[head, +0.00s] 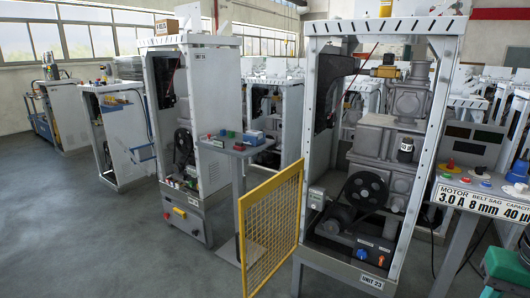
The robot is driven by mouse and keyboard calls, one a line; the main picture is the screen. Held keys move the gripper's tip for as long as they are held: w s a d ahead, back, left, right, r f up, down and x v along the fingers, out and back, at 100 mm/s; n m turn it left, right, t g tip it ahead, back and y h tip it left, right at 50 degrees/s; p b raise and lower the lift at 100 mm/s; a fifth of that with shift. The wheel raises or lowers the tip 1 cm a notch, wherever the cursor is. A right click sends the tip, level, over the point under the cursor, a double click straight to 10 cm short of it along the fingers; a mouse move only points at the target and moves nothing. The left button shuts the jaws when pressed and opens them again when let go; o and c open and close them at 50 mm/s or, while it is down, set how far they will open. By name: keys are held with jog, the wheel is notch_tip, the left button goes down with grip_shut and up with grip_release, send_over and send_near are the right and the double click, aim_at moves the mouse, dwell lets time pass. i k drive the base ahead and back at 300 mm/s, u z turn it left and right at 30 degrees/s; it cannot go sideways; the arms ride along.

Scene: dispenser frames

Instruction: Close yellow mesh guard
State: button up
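The yellow mesh guard (270,232) stands at the front left of the machine frame marked UNIT 23 (372,282). It is swung open and points out to the left, away from the frame's front. Its right edge is beside the frame's left post. The front of the frame is uncovered, so the black pulley wheel (366,191) and the grey machine body (375,150) show inside. My gripper is not in view.
A small table (238,151) with coloured parts stands behind the guard. A control stand (485,200) with knobs and a label is close on the right, with a green object (507,268) below it. Grey floor (120,250) at the left front is clear.

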aim_at(244, 202)
jog(key=z, duration=0.1)
jog(key=k, duration=0.4)
jog(key=u, duration=0.7)
jog(key=i, duration=1.25)
jog(key=z, duration=0.45)
